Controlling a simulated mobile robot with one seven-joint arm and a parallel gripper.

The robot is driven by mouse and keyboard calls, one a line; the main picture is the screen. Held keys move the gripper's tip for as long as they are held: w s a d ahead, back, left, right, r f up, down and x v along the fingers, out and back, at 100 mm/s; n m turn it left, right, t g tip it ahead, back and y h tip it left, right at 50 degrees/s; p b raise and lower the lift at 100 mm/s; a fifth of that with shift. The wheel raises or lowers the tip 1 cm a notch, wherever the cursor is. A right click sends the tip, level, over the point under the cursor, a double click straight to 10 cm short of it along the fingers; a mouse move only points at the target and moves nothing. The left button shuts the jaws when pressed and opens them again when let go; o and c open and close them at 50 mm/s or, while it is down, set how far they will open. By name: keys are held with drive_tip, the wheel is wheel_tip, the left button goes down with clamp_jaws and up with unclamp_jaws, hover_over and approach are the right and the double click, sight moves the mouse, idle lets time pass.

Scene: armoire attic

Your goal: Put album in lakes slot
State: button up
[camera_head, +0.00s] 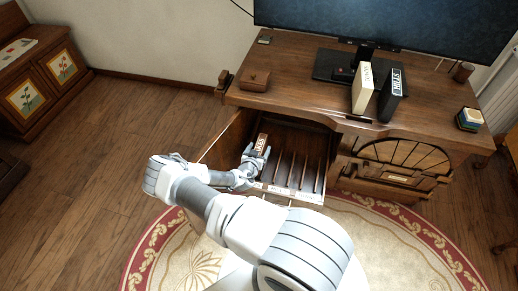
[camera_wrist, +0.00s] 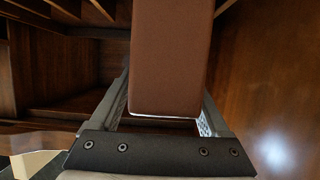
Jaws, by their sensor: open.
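A brown album (camera_head: 262,141) with a light label on its spine stands in the leftmost part of the open slotted drawer (camera_head: 322,176). My gripper (camera_head: 253,163) is at the drawer's left side, right at this album. In the wrist view the brown album (camera_wrist: 170,60) lies between the two fingers of my gripper (camera_wrist: 165,102), which are open with narrow gaps at its sides. A cream album (camera_head: 362,90) and a black album (camera_head: 391,95) stand upright on the desk. The slot labels (camera_head: 290,193) along the drawer front are too small to read, so I cannot tell which slot is lakes.
Thin dividers (camera_head: 303,172) split the drawer, and the slots right of the brown album look empty. The desk (camera_head: 300,95) carries a monitor (camera_head: 400,22), a small wooden box (camera_head: 255,81), a cup (camera_head: 463,72) and a stack of coasters (camera_head: 469,119). Open floor lies left.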

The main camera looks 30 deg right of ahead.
drive_tip(key=p+v, duration=0.3)
drive_tip(key=v, duration=0.9)
drive_tip(key=shift+a+r, duration=0.1)
